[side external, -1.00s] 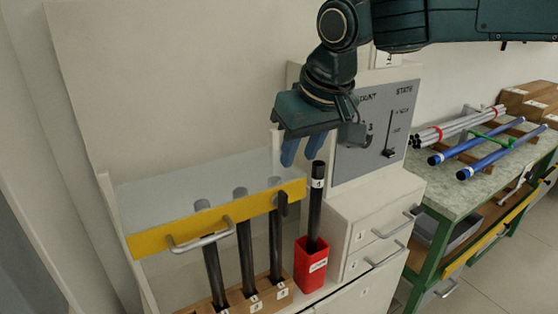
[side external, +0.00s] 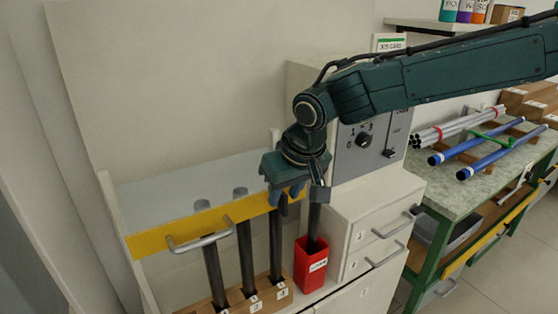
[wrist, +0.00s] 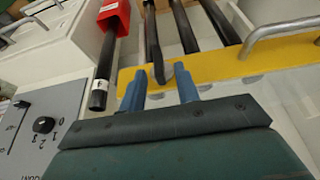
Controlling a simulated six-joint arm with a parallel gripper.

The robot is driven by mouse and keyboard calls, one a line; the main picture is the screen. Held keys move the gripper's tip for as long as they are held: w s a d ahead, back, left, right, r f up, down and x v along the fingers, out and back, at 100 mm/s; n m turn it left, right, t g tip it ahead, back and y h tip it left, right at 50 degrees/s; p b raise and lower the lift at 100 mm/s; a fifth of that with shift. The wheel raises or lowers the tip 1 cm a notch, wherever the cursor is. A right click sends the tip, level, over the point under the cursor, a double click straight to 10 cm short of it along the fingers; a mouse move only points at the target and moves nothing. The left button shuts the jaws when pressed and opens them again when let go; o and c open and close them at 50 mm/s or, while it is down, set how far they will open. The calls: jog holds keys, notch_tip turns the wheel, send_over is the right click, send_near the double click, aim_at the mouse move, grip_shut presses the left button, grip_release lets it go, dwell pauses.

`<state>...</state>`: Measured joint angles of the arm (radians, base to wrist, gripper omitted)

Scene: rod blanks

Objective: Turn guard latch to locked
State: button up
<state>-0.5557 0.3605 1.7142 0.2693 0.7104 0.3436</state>
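The guard is a clear panel with a yellow bar (side external: 205,220) across the front of the rod rack. The dark guard latch (side external: 283,207) sits at the bar's right end, its upper part hidden by my gripper (side external: 286,193). In the wrist view, the latch (wrist: 157,62) shows as a dark upright lever on the yellow bar (wrist: 215,62). My gripper (wrist: 160,84) is open there, with its two blue fingers either side of the latch's near end. I cannot tell whether either finger touches it.
Black rods (side external: 246,258) stand in a wooden block (side external: 262,299) behind the bar. A separate black rod (wrist: 103,75) stands in a red holder (side external: 310,268), close to my gripper. A grey bar handle (side external: 200,238) juts from the guard. A grey control panel (side external: 350,160) stands behind right.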

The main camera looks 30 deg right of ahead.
grip_shut()
jog(key=shift+a+h, duration=0.2)
jog(key=shift+h, duration=0.2)
jog(key=shift+a+f+n+h, duration=0.15)
jog(key=shift+a+n+h, duration=0.15)
jog(key=shift+h, duration=0.7)
jog(key=shift+a+f+n+h, duration=0.15)
jog(key=shift+a+h, duration=0.1)
jog(key=shift+h, duration=0.75)
jog(key=shift+a+f+n+h, duration=0.1)
jog(key=shift+a+n+h, duration=0.2)
jog(key=shift+h, duration=0.7)
